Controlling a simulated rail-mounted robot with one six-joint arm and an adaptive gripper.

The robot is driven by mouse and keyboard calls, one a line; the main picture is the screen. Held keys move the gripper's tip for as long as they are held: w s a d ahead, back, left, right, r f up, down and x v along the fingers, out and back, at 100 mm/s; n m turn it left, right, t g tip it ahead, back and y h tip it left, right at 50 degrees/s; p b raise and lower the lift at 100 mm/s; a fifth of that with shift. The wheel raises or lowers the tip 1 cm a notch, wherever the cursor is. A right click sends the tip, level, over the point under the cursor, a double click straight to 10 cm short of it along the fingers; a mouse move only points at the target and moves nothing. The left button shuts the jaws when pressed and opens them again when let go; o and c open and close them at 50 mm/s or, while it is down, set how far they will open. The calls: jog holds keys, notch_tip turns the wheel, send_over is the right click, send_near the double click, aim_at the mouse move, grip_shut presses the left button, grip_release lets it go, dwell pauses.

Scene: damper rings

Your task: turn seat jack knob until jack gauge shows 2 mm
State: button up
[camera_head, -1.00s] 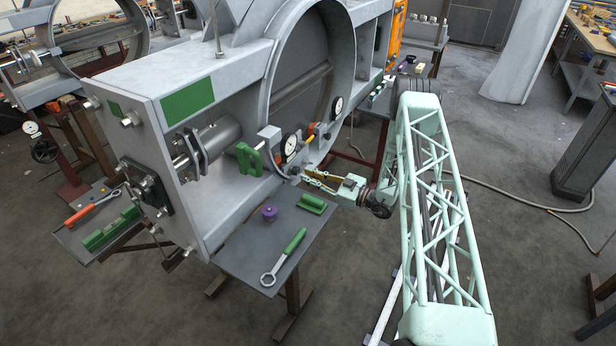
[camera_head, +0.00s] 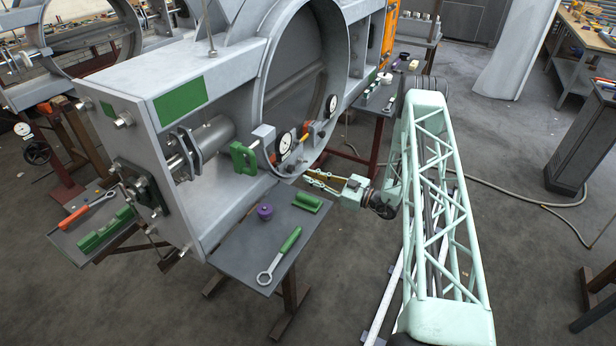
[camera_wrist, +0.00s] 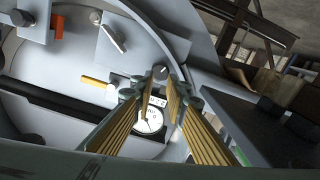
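In the wrist view a small dark round knob (camera_wrist: 160,72) shows between and just beyond my gripper's fingertips; I cannot tell whether they touch it. A white dial gauge (camera_wrist: 150,121) shows below it in the picture, seen between the fingers; its reading is too small to make out. My gripper (camera_wrist: 164,80) is open, its two ribbed yellowish fingers apart with nothing held. In the head view my gripper (camera_head: 312,180) is low at the ring housing, below and right of a dial gauge (camera_head: 283,145). I cannot tell which head-view gauge is the jack gauge.
A second dial (camera_head: 331,104) sits on the ring. A grey shelf (camera_head: 228,261) in front holds a purple knob-like part (camera_head: 265,211), a green block (camera_head: 307,202) and a green-handled wrench (camera_head: 280,256). A yellow rod (camera_wrist: 95,82) lies left of the fingers. The floor right of my arm is mostly clear.

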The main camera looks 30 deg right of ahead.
jog(key=shift+v, duration=1.1)
